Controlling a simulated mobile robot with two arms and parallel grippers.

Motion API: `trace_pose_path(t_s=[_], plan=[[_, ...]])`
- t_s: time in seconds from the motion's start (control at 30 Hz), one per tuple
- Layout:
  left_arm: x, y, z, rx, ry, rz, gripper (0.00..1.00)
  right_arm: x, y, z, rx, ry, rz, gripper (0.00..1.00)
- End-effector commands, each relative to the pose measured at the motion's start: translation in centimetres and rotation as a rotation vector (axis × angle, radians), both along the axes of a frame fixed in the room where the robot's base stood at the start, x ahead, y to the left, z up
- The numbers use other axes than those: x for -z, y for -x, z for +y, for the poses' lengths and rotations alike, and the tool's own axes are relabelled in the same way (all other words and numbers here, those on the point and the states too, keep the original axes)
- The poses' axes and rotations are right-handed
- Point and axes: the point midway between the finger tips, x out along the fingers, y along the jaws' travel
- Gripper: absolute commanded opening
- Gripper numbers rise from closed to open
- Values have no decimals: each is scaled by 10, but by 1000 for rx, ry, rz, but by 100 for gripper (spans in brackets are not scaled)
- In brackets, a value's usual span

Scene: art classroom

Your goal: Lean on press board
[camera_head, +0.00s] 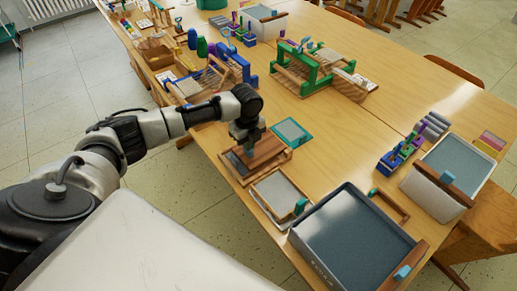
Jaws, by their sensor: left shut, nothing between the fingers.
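A small wooden press board (267,160) lies near the table's left edge, on a low wood-framed base (233,169) with a dark inset. My left gripper (249,148) points down over the board's left part, shut and empty, its tip at or just above the wood. I cannot tell for sure whether it touches. The gripper and wrist hide part of the board. My right gripper does not show.
A teal-framed plate (292,132) lies just behind the board. A wood-framed grey screen (279,195) and a large dark tray (352,246) stand in front. Green (306,69) and blue (232,68) wood-framed presses stand farther back.

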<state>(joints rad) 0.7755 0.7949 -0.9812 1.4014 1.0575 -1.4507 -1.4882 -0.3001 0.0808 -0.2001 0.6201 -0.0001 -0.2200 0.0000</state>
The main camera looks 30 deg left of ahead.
Motion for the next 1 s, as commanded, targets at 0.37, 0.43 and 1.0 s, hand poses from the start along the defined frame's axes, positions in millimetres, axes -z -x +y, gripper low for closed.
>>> trace_pose_path(t_s=[0.37,0.43,1.0], plan=[[3,2,-1,1,-1,6,0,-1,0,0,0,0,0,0],[3,2,-1,1,0,6,0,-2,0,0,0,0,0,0],[5,3,-1,2,-1,9,0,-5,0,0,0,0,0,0]])
